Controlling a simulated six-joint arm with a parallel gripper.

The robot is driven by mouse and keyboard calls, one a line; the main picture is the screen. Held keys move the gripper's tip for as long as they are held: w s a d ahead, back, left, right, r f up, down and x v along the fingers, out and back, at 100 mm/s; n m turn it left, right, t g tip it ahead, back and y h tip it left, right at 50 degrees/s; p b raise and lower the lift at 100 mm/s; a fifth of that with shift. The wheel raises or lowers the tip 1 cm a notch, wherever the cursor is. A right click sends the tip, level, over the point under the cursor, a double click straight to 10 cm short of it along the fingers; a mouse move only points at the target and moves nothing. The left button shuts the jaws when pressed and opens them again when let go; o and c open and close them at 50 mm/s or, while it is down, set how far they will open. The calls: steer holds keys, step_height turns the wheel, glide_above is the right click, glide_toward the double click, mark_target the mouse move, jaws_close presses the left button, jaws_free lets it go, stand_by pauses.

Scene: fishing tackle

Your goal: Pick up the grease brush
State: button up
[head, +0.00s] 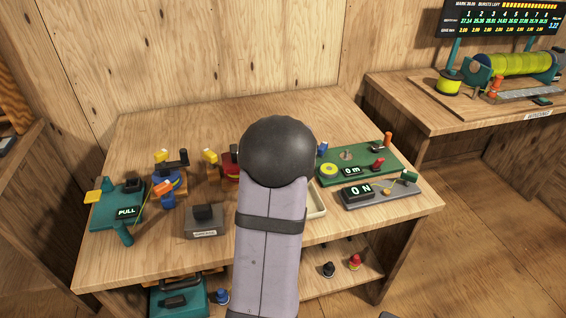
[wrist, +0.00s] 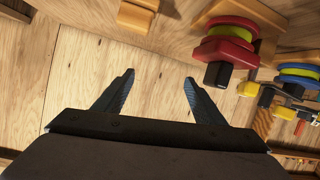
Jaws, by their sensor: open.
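A grey block (head: 206,225) with a small label stands near the front left of the bench, and a black piece (head: 203,212) sticks up from its top. The label looks like "GREASE", but it is too small to be sure. I cannot tell whether the black piece is the grease brush's handle. Neither piece is clear in the wrist view. My gripper (wrist: 158,90) is open and empty, with bare wood between and beyond its fingers. In the head view my own arm hides the gripper and the middle of the bench.
A red reel with a yellow spool (wrist: 228,50) and a blue reel (wrist: 298,75) are right of my fingers. A green "PULL" device (head: 118,205) stands at the bench's left. A green board (head: 358,160) and grey "ON" plate (head: 380,194) lie at right. The back is clear.

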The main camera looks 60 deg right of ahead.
steer(key=s+d+f, duration=0.1)
steer(key=s+f, duration=0.1)
steer(key=s+d+f+m+b, duration=0.1)
steer(key=s+f, duration=0.1)
steer(key=s+d+f+m, duration=0.1)
steer(key=s+f, duration=0.1)
steer(key=shift+s+f+g, duration=0.1)
steer(key=shift+g, duration=0.2)
steer(key=shift+x, duration=3.65)
steer(key=shift+f, duration=0.1)
steer(key=c, duration=1)
